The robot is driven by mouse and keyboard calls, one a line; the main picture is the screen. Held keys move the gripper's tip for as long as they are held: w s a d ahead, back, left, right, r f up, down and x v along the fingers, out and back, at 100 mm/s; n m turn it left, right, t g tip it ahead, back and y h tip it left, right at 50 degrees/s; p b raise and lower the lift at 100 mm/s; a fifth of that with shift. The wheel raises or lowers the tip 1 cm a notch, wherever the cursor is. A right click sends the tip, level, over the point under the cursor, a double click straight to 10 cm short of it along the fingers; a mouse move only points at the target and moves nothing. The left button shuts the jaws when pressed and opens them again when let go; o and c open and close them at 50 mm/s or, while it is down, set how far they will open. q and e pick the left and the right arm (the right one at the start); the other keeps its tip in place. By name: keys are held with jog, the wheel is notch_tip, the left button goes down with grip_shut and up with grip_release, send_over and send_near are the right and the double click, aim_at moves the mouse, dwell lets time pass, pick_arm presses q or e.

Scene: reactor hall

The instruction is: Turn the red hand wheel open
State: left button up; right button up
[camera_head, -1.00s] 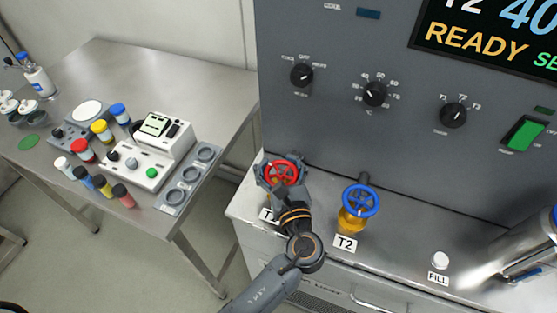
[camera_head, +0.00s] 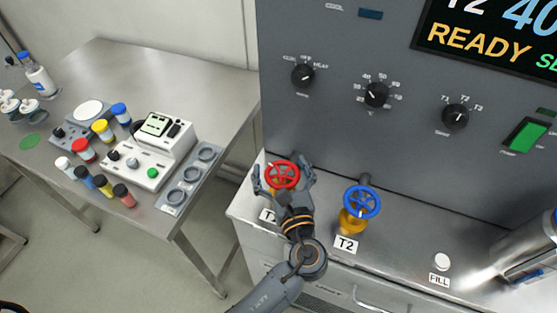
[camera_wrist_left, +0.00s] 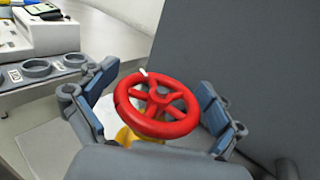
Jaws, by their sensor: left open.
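The red hand wheel (camera_head: 282,174) sits on a valve at the left end of the grey machine's ledge. In the left wrist view the red wheel (camera_wrist_left: 157,105) lies between the two fingers, with a small white mark on its upper left rim and a yellow valve body (camera_wrist_left: 130,138) below it. My left gripper (camera_head: 284,177) is open, one finger on each side of the wheel. In the left wrist view the gripper's (camera_wrist_left: 158,108) fingers look spread apart from the rim. The wheel's label is partly hidden by my gripper. My right gripper is not in view.
A blue hand wheel (camera_head: 362,201) on a yellow valve, labelled T2 (camera_head: 345,244), stands close to the right. The machine's upright panel (camera_head: 330,120) with knobs rises behind. A metal table (camera_head: 205,85) with bottles and a white device stands at the left. A steel vessel (camera_head: 520,250) stands far right.

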pick_arm(q)
jog(key=v, duration=1)
jog(key=shift+s+d+r, duration=0.1)
jog(key=shift+s, duration=0.25)
jog(key=shift+o, duration=0.2)
